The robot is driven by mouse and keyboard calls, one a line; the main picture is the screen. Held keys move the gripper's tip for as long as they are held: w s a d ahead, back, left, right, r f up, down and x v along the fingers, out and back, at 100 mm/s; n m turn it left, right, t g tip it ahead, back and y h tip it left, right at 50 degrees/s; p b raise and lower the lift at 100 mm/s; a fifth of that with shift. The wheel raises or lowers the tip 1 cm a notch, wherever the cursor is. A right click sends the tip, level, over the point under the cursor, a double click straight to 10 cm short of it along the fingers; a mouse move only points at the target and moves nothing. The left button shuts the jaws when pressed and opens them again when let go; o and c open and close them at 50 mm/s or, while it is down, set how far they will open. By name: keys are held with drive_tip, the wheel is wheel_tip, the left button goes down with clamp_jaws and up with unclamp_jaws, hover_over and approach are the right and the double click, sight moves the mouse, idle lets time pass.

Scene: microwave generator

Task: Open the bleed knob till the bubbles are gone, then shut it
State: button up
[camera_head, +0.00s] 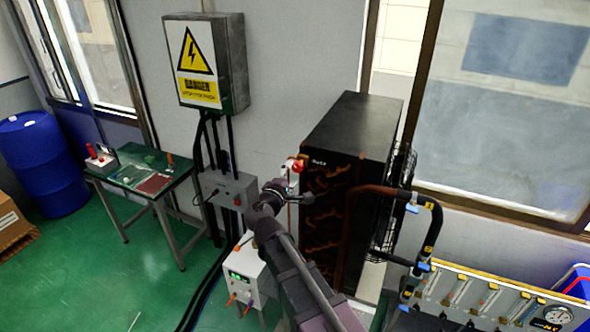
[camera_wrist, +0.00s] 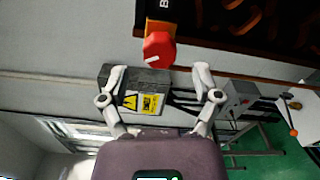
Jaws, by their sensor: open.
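The bleed knob (camera_wrist: 158,47) is red and faceted with a white line on its face, in the wrist view. I see no contact. In the head view the red knob (camera_head: 298,166) is at the left front edge of the black cabinet (camera_head: 372,128), and my gripper (camera_head: 291,179) is close by it, partly hiding that spot. No bubbles can be made out in either view.
A grey electrical box (camera_head: 213,62) with a danger sign hangs on the wall to the left. A small white unit (camera_head: 245,275) stands below my arm. Black hoses with blue valves (camera_head: 424,265) and a gauge panel (camera_head: 490,300) are at the right.

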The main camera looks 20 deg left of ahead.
drive_tip(key=s, duration=0.8)
drive_tip(key=shift+a, duration=0.3)
drive_tip(key=w+d+f+m+g+h+b, duration=0.25)
drive_tip(key=d+f+m+g+b, duration=0.3)
drive_tip(key=d+f, duration=0.65)
drive_tip(key=w+d+f+m+g+h+b, duration=0.2)
drive_tip(key=w+d+f+m+g+b, duration=0.25)
drive_tip(key=d+f, duration=0.75)
drive_tip(key=s+d+f+m+g+y+b, duration=0.3)
drive_tip(key=s+d+f+b, duration=0.3)
drive_tip(key=d+f, duration=0.3)
drive_tip(key=s+d+f+m+g+y+b, duration=0.3)
drive_tip(key=s+d+f+m+g+b, duration=0.2)
drive_tip(key=d+f+b, duration=0.3)
wheel_tip(320, 180, down, 2)
drive_tip(key=shift+s+d+m, duration=0.45)
drive_tip(key=shift+d+m, duration=0.25)
drive_tip(key=shift+d, duration=0.5)
